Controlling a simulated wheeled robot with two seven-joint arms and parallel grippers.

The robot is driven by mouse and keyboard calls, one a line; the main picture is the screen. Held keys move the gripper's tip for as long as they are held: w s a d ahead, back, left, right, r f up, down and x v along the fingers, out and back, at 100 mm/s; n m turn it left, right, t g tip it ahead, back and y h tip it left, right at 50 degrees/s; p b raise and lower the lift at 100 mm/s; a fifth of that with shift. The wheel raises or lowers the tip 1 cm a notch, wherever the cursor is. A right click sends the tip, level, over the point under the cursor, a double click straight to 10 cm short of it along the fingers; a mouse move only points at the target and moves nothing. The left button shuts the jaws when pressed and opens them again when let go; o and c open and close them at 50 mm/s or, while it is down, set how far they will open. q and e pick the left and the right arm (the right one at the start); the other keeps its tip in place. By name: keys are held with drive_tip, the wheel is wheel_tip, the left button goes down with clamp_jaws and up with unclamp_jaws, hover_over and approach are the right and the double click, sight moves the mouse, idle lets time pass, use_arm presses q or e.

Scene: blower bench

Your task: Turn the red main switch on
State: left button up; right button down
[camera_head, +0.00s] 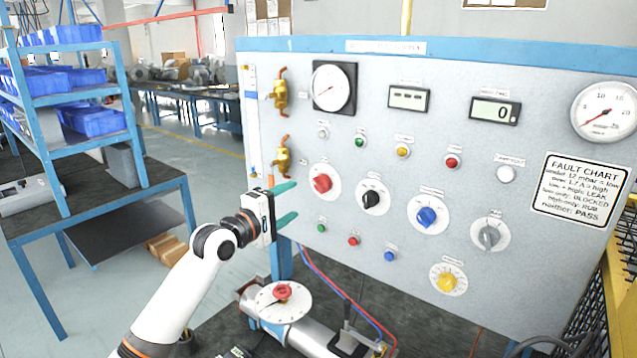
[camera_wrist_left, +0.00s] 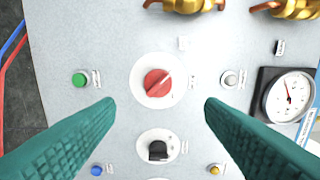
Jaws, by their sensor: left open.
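The red main switch (camera_head: 321,183) is a red rotary knob on a round white plate, on the left part of the grey panel. In the left wrist view the red knob (camera_wrist_left: 157,83) lies near the middle, its pale mark pointing to the upper right. My left gripper (camera_head: 289,202) is open, its two green fingers just left of the knob in the head view. In the wrist view the fingers (camera_wrist_left: 158,112) spread to either side of the knob, apart from it. Nothing is between them. My right gripper is not in view.
A black knob (camera_head: 371,197), a blue knob (camera_head: 427,216) and several small buttons sit on the same panel nearby. Brass valves (camera_head: 282,160) stick out at the panel's left edge. Below stands a blower part with a white dial (camera_head: 283,303). A blue shelf (camera_head: 75,100) stands left.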

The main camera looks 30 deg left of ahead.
sight(317, 187)
use_arm(q)
drive_tip(key=w+p, duration=0.1)
drive_tip(key=w, duration=0.5)
drive_tip(key=w+p, duration=0.1)
drive_tip(key=w, duration=0.2)
drive_tip(key=shift+w+d+p, duration=0.3)
drive_tip(key=shift+d+p, duration=0.05)
drive_tip(key=shift+w+f, duration=0.1)
drive_tip(key=shift+w, duration=0.45)
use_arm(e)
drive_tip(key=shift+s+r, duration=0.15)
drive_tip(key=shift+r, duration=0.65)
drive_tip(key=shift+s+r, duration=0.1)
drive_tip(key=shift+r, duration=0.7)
use_arm(q)
drive_tip(key=shift+c, duration=0.3)
drive_tip(key=c, duration=0.9)
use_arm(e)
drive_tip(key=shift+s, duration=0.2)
